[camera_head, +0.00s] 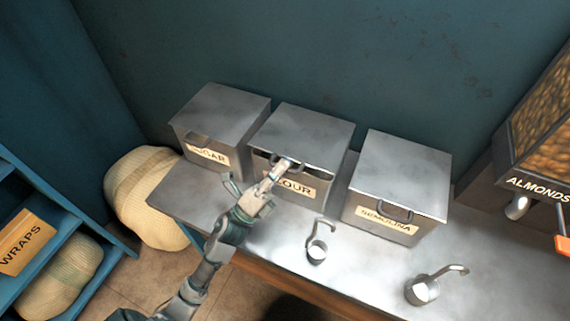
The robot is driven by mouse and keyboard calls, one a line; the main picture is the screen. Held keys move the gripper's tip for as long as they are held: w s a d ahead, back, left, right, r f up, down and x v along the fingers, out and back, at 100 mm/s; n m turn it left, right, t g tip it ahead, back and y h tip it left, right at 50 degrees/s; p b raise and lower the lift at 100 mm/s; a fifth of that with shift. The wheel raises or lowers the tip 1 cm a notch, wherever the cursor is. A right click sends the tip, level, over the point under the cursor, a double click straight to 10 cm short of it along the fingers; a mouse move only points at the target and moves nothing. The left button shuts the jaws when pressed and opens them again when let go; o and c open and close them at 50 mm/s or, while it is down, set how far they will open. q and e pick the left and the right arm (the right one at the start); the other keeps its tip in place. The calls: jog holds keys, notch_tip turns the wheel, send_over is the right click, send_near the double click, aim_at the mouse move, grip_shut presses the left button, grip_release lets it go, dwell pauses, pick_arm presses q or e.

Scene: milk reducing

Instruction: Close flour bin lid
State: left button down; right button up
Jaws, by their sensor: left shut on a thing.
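The flour bin (318,189) is the middle of three metal bins on the metal counter. Its lid (302,131) lies over the top, with a dark gap showing below its front edge, so it looks slightly raised at the front. My left gripper (283,166) is at the front edge of this lid, shut on the lid's handle. The gripper and wrist cover part of the flour label and most of the handle. My right gripper is not in view.
The sugar bin (218,120) stands left and the semolina bin (400,175) right, both close by. Two metal scoops (317,249) (422,291) are on the counter (270,245) in front. An almond dispenser (543,125) is at the far right, sacks (146,195) at the left.

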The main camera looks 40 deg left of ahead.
pick_arm(q)
jog(key=shift+w+a+f, duration=0.1)
jog(key=shift+a+f, duration=0.05)
jog(key=shift+a, duration=0.05)
jog(key=c, duration=1.6)
grip_release()
jog(key=shift+o, duration=0.5)
jog(key=shift+a, duration=0.2)
jog(key=shift+d, duration=0.25)
jog(key=shift+f, duration=0.15)
jog(key=s+a+f, duration=0.2)
jog(key=s+a, duration=0.2)
jog(key=s, duration=0.9)
jog(key=shift+s+a, duration=0.15)
jog(key=shift+s, duration=0.15)
